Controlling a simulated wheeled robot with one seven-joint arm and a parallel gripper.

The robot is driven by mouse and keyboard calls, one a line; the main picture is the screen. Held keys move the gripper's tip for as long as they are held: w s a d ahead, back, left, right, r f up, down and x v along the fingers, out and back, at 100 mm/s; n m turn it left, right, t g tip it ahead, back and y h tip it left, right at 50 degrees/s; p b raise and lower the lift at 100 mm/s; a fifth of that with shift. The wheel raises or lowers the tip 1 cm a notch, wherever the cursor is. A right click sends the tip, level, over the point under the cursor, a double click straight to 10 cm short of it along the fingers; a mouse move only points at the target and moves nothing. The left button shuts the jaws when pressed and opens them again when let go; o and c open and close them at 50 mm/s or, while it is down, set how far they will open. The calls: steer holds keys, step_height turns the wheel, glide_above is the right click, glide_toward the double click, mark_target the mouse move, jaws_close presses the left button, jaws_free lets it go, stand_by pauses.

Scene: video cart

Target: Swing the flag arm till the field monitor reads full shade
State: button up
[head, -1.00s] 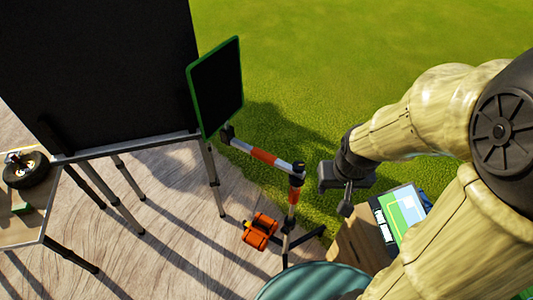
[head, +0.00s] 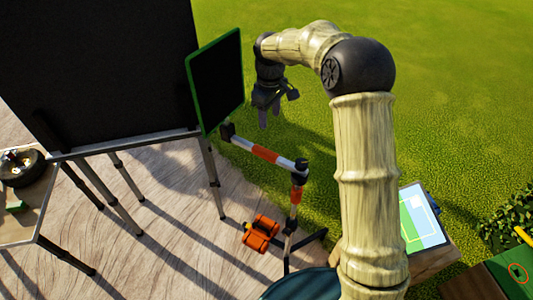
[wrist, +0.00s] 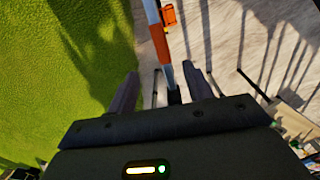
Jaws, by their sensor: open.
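The flag arm (head: 266,154), a white and orange striped bar, runs from a black joint on its stand to the flag (head: 216,82), a black panel with a green frame. My gripper (head: 269,120) is open and points down above the bar, close to the flag's right edge. In the wrist view, the bar (wrist: 158,42) passes between the two open fingers (wrist: 164,78); I cannot tell how far below them it lies. The field monitor (head: 422,216) shows a blue and green picture with a pale square. My arm hides its left part, and I cannot read any text.
A large black screen (head: 95,70) on a metal frame stands at the left. An orange weight (head: 260,232) sits by the stand's foot. A table (head: 30,222) with a dark wheel is at far left. Open grass (head: 450,90) lies at the right.

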mark_target(267, 152)
steer(key=shift+w+a+f+n, duration=0.1)
steer(key=shift+w+a+n, duration=0.2)
steer(key=shift+w+a, duration=0.2)
step_height(267, 152, down, 18)
steer(key=shift+r+p, duration=0.25)
steer(key=shift+p, duration=0.8)
